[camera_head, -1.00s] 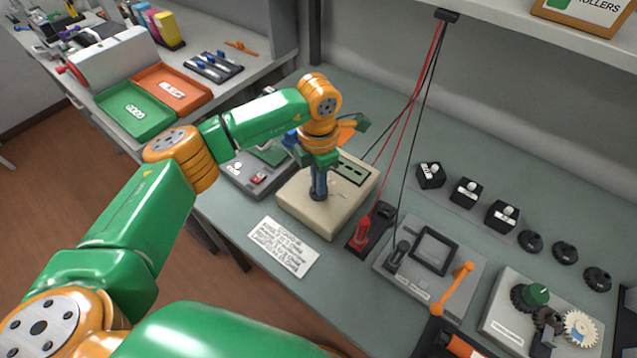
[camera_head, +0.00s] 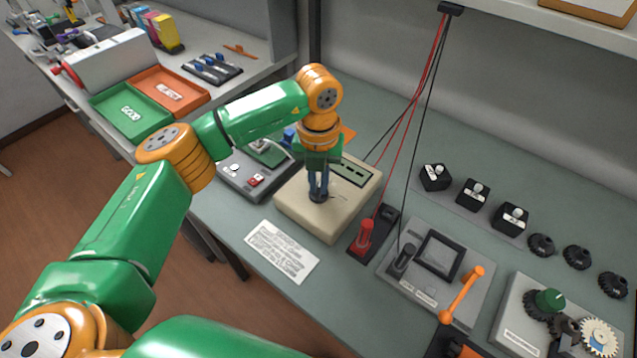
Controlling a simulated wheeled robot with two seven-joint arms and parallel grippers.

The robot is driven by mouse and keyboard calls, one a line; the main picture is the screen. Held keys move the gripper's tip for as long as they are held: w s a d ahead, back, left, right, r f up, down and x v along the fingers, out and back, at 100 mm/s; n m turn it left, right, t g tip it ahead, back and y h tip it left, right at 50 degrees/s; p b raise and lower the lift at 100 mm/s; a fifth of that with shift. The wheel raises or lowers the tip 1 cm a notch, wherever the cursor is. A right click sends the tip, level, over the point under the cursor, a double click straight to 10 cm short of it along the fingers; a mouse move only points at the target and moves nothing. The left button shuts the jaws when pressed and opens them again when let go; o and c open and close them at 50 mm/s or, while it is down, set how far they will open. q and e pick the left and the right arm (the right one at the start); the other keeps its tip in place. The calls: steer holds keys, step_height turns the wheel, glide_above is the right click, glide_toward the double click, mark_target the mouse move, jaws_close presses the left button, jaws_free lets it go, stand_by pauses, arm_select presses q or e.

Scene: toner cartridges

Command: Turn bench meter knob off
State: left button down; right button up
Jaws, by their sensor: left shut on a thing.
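The bench meter (camera_head: 338,224) is a cream box on the grey-green bench, with a dark display panel (camera_head: 355,171) at its back right. My left gripper (camera_head: 319,194) points down over the meter's top. Its fingers are closed on the small dark knob (camera_head: 319,199), which they mostly hide. The knob's pointer mark cannot be made out. My right gripper does not show clearly; only an orange and black part shows at the bottom edge.
A red probe (camera_head: 365,236) stands in a dark holder just right of the meter. A grey device with a screen (camera_head: 438,252) lies further right. A switch box (camera_head: 248,173) stands to the left, and a printed card (camera_head: 281,252) lies in front.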

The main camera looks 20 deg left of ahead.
mark_target(319, 189)
arm_select(q)
steer(key=n+b, duration=0.1)
steer(key=n, duration=0.4)
steer(key=shift+n, duration=0.7)
steer(key=c, duration=0.9)
jaws_free()
step_height(319, 189, up, 6)
steer(key=shift+r+b, duration=0.15)
steer(key=shift+b, duration=0.6)
steer(key=shift+r, duration=0.4)
